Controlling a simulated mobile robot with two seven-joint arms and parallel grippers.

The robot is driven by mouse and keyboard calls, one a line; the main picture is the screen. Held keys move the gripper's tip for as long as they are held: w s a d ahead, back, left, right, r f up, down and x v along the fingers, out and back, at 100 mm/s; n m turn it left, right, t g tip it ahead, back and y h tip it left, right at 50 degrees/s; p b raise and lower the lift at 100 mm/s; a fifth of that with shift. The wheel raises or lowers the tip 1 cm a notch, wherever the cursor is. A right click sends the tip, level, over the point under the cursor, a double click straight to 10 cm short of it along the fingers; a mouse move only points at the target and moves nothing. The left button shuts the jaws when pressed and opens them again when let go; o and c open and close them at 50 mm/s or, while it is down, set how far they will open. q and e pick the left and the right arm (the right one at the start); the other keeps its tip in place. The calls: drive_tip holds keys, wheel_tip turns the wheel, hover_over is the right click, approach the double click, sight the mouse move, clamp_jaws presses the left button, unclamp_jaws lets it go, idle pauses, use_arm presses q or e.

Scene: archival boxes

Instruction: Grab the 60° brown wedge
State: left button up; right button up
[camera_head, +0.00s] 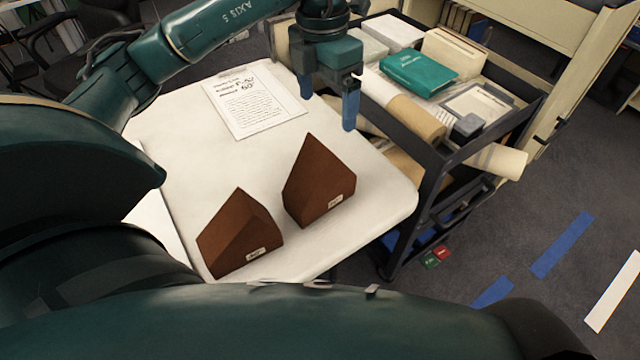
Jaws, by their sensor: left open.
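Two brown wedges stand on the white table (190,130). The taller, steeper one (320,180) is on the right, near the table's right side. The lower one (238,235) is to its left and nearer to me. Each has a small pale label on its front, too small to read surely, so I cannot tell by label which is 60°. My left gripper (327,106) is open and empty, its blue fingers pointing down above the table, beyond the taller wedge and apart from it. My right gripper is not in view.
A printed sheet (252,102) with handwriting lies at the back of the table. A dark cart (440,170) beside the table's right edge holds a teal box (418,72), rolled tubes and pale boxes. Shelves stand behind it. The carpet at right has blue and white tape.

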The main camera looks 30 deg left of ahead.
sight(320, 149)
use_arm(q)
drive_tip(key=shift+w+a+f+y, duration=0.1)
drive_tip(key=shift+a+f+y, duration=0.35)
drive_tip(key=shift+a, duration=0.35)
wheel_tip(320, 149, down, 6)
drive_tip(key=shift+r+b, duration=0.25)
drive_tip(key=shift+b, duration=0.25)
drive_tip(key=shift+d+f+p, duration=0.2)
drive_tip(key=shift+f+p, duration=0.1)
drive_tip(key=shift+f, duration=2.7)
drive_tip(key=shift+c, duration=0.2)
drive_tip(key=c, duration=1.3)
